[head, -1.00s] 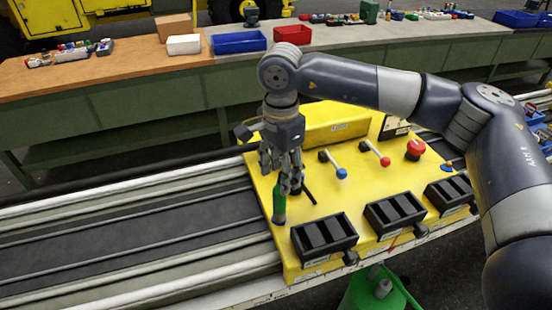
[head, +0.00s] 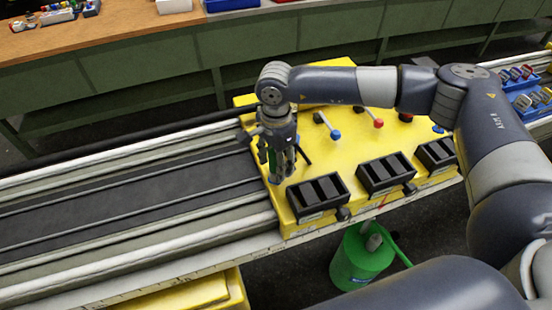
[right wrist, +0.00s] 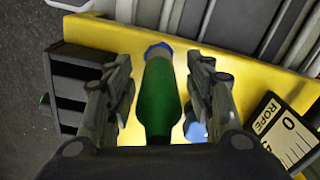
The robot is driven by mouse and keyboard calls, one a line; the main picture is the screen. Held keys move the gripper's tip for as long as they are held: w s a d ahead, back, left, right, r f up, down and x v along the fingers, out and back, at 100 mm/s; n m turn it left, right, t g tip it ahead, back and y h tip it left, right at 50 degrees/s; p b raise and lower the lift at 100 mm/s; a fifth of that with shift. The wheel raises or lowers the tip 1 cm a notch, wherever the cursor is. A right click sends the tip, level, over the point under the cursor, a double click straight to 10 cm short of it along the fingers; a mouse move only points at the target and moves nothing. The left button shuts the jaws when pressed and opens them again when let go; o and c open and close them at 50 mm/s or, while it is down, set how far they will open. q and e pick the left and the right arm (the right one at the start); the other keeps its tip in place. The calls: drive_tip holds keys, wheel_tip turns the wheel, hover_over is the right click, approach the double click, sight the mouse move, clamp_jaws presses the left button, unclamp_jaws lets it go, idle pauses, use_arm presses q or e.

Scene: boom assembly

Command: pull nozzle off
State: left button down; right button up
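A green, bottle-shaped piece, which I take for the nozzle (right wrist: 160,98), lies between the fingers of my right gripper (right wrist: 162,85) in the right wrist view. Its far end is blue. Yellow shows on both sides of it, so the fingers stand apart and do not visibly touch it. In the head view my right gripper (head: 279,172) points down over the left part of the yellow panel (head: 300,160). The nozzle (head: 272,160) is mostly hidden behind the fingers there. My left gripper is out of view.
Black boxes (head: 318,194) line the panel's front edge. Levers with a blue knob (head: 336,134) and a red knob (head: 378,123) stand right of the gripper. A "ROPE" gauge (right wrist: 280,132) is close by. A dark track (head: 120,195) runs left. A green canister (head: 362,262) stands below.

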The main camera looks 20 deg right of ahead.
drive_tip(key=c, duration=0.4)
clamp_jaws()
drive_tip(key=shift+c, duration=1.8)
unclamp_jaws()
clamp_jaws()
drive_tip(key=shift+r, duration=0.1)
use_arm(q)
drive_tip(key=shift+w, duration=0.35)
use_arm(e)
drive_tip(key=shift+r, duration=0.1)
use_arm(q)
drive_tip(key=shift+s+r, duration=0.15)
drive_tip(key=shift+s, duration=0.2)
use_arm(e)
drive_tip(key=shift+r, duration=0.25)
